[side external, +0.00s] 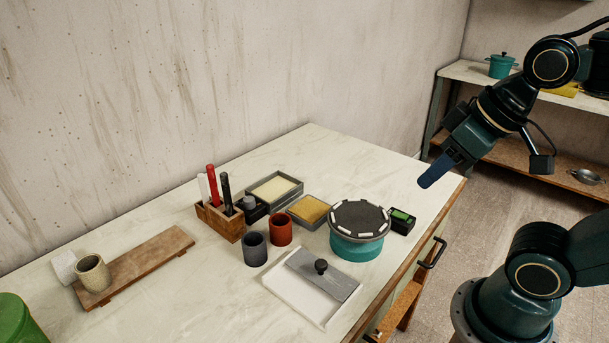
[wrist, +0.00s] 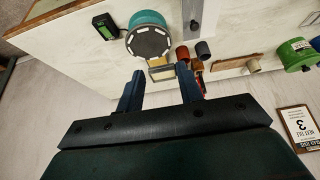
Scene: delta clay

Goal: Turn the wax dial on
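No part is clearly marked as the wax dial, and I cannot tell its setting. A small black box with a green face (side external: 402,219) sits on the table beside a round teal unit (side external: 356,248). The unit has a dark disc top with white segments around its rim. Both also show at the top of the wrist view, the box (wrist: 104,26) left of the unit (wrist: 146,18). My gripper (side external: 436,170) is raised above the table's right edge, away from both. In the wrist view its two blue fingers (wrist: 159,70) are apart, with nothing held between them.
A white tray with a grey, black-knobbed lid (side external: 325,272) lies in front of the teal unit. Dark (side external: 255,249) and red (side external: 280,230) cups, shallow boxes (side external: 308,210) and a wooden tool holder (side external: 221,221) stand to its left. A plank (side external: 150,258) lies further left.

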